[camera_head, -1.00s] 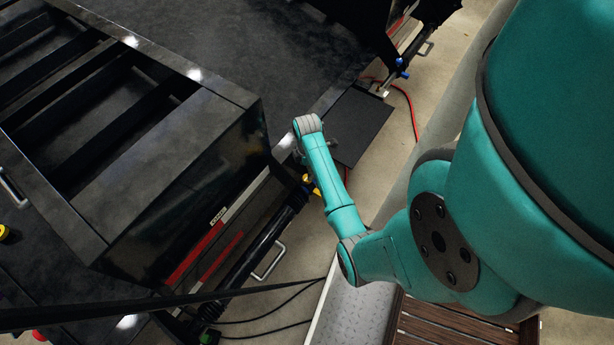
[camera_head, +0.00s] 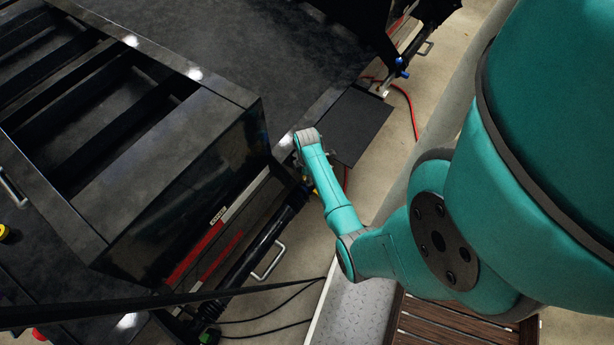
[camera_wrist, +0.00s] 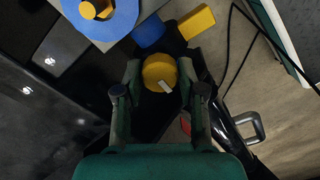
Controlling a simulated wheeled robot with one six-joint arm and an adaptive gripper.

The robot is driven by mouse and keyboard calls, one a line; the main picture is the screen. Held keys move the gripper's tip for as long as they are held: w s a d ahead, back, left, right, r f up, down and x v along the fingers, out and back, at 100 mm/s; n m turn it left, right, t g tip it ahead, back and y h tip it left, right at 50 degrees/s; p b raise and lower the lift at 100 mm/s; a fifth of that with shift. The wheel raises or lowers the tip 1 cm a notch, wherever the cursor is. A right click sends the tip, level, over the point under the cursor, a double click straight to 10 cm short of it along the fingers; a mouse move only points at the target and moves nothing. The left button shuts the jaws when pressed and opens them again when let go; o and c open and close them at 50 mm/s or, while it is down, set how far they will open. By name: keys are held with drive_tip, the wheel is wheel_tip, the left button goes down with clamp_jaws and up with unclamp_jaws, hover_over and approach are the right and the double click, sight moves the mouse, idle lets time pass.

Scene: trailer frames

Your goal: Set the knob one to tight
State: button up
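A round yellow knob (camera_wrist: 160,72) with a white mark on its near, right-hand side shows in the wrist view. My gripper (camera_wrist: 160,80) has one finger on each side of this knob, spread apart. The fingertips are close to the knob's sides, and I cannot tell whether they touch it. No number or tight label is readable. In the head view my gripper is mostly hidden under the teal wrist. A small yellow part (camera_head: 316,191) shows beside the wrist, near the black frame.
In the wrist view a blue disc (camera_wrist: 122,18) with a yellow centre, a blue block (camera_wrist: 148,32) and a yellow block (camera_wrist: 197,21) lie beyond the knob. A metal handle (camera_wrist: 251,127) is at right. A dark plate (camera_head: 358,125) and red cable (camera_head: 411,105) show in the head view.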

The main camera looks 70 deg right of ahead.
drive_tip(key=shift+c, duration=0.9)
